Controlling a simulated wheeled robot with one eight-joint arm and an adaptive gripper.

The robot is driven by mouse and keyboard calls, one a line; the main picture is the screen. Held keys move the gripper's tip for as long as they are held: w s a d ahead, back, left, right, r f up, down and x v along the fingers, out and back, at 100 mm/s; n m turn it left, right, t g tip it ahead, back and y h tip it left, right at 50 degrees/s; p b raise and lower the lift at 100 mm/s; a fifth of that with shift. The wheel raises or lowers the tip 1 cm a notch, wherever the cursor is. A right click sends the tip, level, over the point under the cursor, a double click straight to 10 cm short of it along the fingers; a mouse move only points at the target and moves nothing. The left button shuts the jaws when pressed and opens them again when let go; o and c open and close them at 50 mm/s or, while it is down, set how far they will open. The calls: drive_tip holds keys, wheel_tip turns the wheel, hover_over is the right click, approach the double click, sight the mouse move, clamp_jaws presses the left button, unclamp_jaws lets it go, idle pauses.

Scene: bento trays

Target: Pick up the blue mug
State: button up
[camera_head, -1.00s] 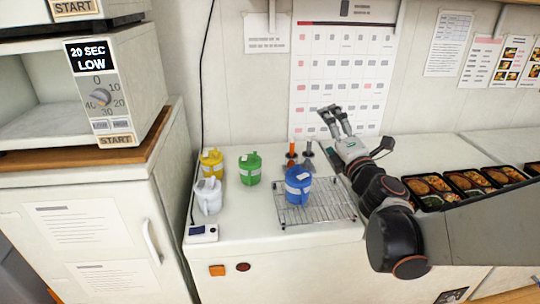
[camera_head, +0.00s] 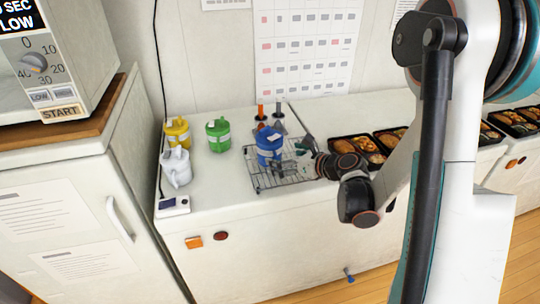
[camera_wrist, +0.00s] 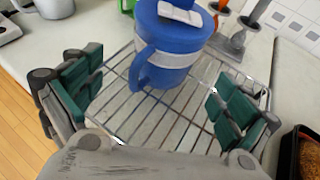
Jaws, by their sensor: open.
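The blue mug (camera_head: 268,144) stands upright on a wire rack (camera_head: 257,182) on the white counter. In the head view my gripper (camera_head: 297,158) is just right of the mug, low over the rack.
A yellow mug (camera_head: 177,132), green mug (camera_head: 218,135) and white mug (camera_head: 176,167) stand left of the rack. Orange- and grey-handled tools (camera_head: 261,113) stand behind the blue mug. Food trays (camera_head: 352,160) lie to the right. A small white device (camera_head: 172,206) sits at the counter's front left.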

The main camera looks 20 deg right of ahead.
sight(270, 152)
drive_tip(key=shift+r+b+x, duration=0.2)
drive_tip(key=shift+b+x, duration=0.95)
drive_tip(key=shift+x, duration=2.8)
drive_tip(key=shift+w+d+r, duration=0.1)
drive_tip(key=shift+w+d, duration=0.05)
drive_tip(key=shift+d, duration=0.05)
drive_tip(key=c, duration=1.6)
